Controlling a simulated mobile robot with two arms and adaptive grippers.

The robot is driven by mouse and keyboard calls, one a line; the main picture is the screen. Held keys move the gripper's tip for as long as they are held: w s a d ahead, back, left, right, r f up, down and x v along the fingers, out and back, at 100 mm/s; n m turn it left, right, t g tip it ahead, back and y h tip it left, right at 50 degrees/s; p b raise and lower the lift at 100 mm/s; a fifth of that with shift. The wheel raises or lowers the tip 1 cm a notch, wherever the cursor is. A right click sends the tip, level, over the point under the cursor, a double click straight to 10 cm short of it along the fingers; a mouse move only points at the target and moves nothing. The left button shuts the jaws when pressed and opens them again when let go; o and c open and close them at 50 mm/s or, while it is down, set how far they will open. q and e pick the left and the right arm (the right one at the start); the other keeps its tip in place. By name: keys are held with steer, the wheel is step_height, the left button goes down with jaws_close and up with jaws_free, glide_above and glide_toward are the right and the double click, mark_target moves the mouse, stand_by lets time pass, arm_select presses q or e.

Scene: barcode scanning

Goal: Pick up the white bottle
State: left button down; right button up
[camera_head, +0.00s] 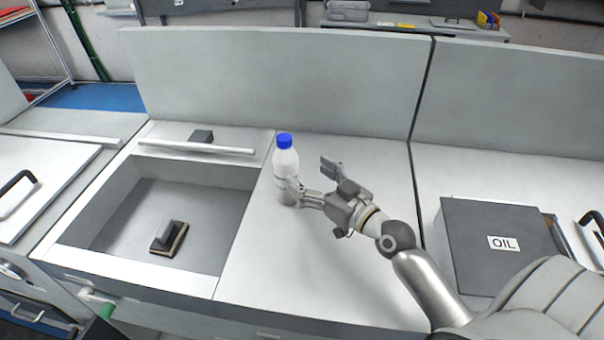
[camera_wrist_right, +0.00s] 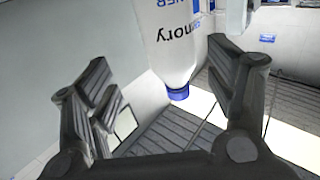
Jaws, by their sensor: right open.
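A white bottle (camera_head: 285,160) with a blue cap stands upright on the grey counter, just right of the sink. My right gripper (camera_head: 310,176) is open beside it, on its right. One finger overlaps the bottle's lower part in the head view, and the other is apart from it to the right. In the right wrist view the bottle (camera_wrist_right: 172,38) appears upside down, with dark lettering and its cap pointing down, between the two spread fingers. I cannot tell whether a finger touches it. My left gripper is not in view.
The sink (camera_head: 112,215) lies left of the bottle, with a dark-topped block (camera_head: 165,236) on its floor. A grey box labelled OIL (camera_head: 480,222) stands to the right. A tall panel (camera_head: 270,80) rises behind the counter. The counter in front of the bottle is clear.

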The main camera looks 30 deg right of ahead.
mark_target(297, 165)
steer(key=p+x, duration=0.2)
steer(key=x, duration=0.3)
steer(key=shift+d, duration=0.1)
steer(key=shift+d+r, duration=0.1)
steer(key=c, duration=1.1)
steer(key=shift+c, duration=0.4)
steer(key=shift+r, duration=0.1)
